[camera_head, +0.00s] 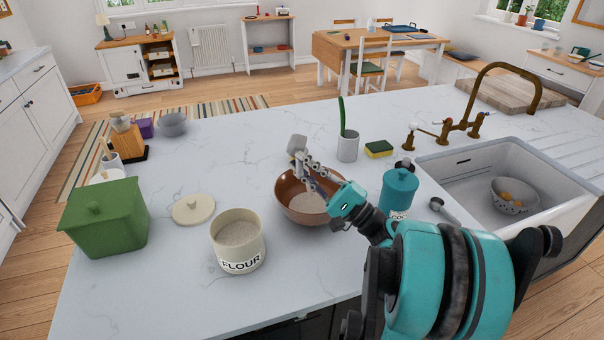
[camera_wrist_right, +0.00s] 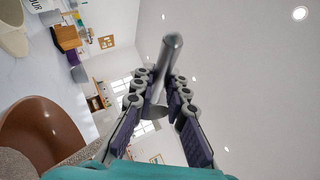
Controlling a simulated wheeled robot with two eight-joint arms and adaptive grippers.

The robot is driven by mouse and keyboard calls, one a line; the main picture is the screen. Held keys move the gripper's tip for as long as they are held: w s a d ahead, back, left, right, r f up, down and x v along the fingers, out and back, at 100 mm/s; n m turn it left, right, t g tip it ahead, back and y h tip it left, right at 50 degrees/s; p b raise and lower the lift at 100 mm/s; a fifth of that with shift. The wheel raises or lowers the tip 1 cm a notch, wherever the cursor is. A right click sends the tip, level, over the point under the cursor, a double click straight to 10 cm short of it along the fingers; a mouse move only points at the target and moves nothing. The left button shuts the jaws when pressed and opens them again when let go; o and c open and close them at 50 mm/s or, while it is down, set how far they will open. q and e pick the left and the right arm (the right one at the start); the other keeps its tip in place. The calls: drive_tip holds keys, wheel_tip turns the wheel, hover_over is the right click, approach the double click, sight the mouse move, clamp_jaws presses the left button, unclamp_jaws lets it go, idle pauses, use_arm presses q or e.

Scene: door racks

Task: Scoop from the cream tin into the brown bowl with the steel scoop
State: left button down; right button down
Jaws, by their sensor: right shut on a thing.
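The cream tin (camera_head: 238,255), labelled FLOUR, stands open at the front of the counter with pale powder inside. The brown bowl (camera_head: 283,207) stands to its right with similar pale powder in it; part of it also shows in the right wrist view (camera_wrist_right: 40,130). My right gripper (camera_head: 308,167) is over the bowl's far side, shut on the steel scoop (camera_head: 297,144). In the right wrist view the scoop (camera_wrist_right: 172,52) sticks out between the fingers (camera_wrist_right: 158,97). I cannot tell whether it holds powder. My left gripper is not in view.
The cream lid (camera_head: 194,209) lies left of the tin, by a green canister (camera_head: 105,220). A teal canister (camera_head: 399,190) and a grey spoon-like utensil (camera_head: 445,210) are right of the bowl, before the sink (camera_head: 500,160).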

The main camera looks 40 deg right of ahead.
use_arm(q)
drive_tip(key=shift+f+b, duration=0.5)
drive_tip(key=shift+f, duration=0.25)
use_arm(e)
drive_tip(key=shift+d+r+m+t+h, duration=0.15)
drive_tip(key=shift+r+m+t+h, duration=0.1)
drive_tip(key=shift+m+t+h, duration=1.05)
drive_tip(key=shift+d+r+m+t+h, duration=0.2)
drive_tip(key=shift+m+t+h, duration=0.65)
drive_tip(key=shift+m+h, duration=1)
drive_tip(key=shift+d+r+m+t+h, duration=0.1)
drive_tip(key=shift+r+m+t+h, duration=0.2)
drive_tip(key=shift+m+t+h, duration=1.2)
drive_tip(key=shift+m+g+y, duration=0.25)
drive_tip(key=shift+m+g, duration=0.1)
drive_tip(key=shift+g, duration=0.1)
